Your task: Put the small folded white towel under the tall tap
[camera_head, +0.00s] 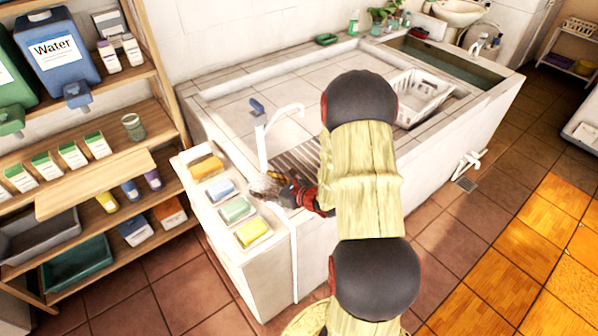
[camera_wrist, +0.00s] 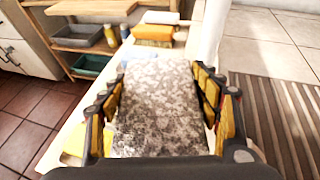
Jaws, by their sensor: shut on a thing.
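My gripper (camera_head: 285,190) is shut on a mottled grey-and-white, block-shaped thing (camera_wrist: 157,105). It may be the folded towel, but it looks speckled rather than plain white. The held thing also shows in the head view (camera_head: 266,185), between the row of soaps and the basin, close to the foot of the tall tap. The tall white tap (camera_head: 263,148) has a blue handle and a spout reaching right over the basin's ribbed part. Its white column (camera_wrist: 211,32) rises just beyond the fingers at the right in the wrist view. My arm hides part of the basin.
Orange (camera_head: 206,166), blue (camera_head: 221,189), green (camera_head: 235,209) and yellow (camera_head: 252,232) blocks sit along the ledge at left. The ribbed area (camera_head: 297,157) below the spout looks bare. A white basket (camera_head: 424,97) stands farther right. Wooden shelves (camera_head: 110,118) stand left.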

